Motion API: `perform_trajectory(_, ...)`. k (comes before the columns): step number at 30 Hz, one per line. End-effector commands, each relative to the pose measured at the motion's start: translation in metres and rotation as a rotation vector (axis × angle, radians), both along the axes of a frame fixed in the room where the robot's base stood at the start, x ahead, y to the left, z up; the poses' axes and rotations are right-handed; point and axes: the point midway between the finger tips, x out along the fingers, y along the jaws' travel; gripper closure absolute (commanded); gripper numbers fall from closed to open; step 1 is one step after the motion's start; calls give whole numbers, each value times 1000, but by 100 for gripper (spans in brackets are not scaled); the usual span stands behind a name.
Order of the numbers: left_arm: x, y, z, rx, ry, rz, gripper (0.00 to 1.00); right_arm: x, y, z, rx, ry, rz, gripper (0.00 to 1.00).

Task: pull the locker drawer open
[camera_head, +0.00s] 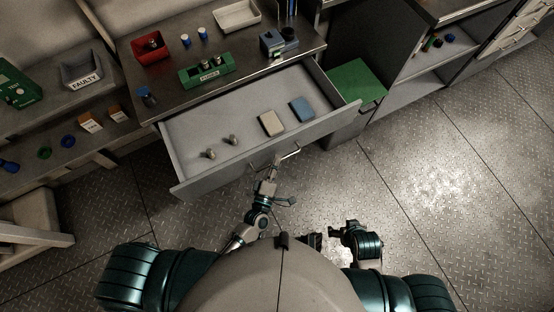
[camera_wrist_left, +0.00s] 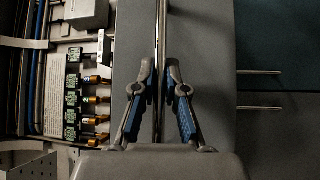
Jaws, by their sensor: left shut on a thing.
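The locker drawer (camera_head: 190,135) is grey and stands well out from under the metal worktop, its inside in plain view in the head view. Its thin bar handle (camera_head: 291,154) is on the front panel. My left gripper (camera_head: 276,162) is at this handle, in front of the panel. In the left wrist view the two fingers of my left gripper (camera_wrist_left: 160,68) close on either side of the upright-looking handle bar (camera_wrist_left: 161,30). My right gripper (camera_head: 338,232) is low in front of my body, away from the drawer; its jaw opening is unclear.
In the drawer lie a beige block (camera_head: 271,123), a blue block (camera_head: 302,109) and two small metal pieces. The worktop (camera_head: 135,70) bears a red bin (camera_head: 152,47) and a green holder (camera_head: 207,70). A green-topped box (camera_head: 357,82) stands right of the drawer. Floor to the right is clear.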

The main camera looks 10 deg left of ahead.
Motion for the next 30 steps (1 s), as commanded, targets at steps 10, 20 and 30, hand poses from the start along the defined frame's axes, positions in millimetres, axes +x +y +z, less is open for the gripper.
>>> perform_trajectory(10,0,2,-4,5,7,5,63,0,0,0,-1,0,2,11)
perform_trajectory(20,-18,2,-6,9,7,1,63,0,2,0,6,-2,1,11)
perform_trajectory(30,-89,22,-17,6,10,2,63,0,3,1,3,-1,1,11)
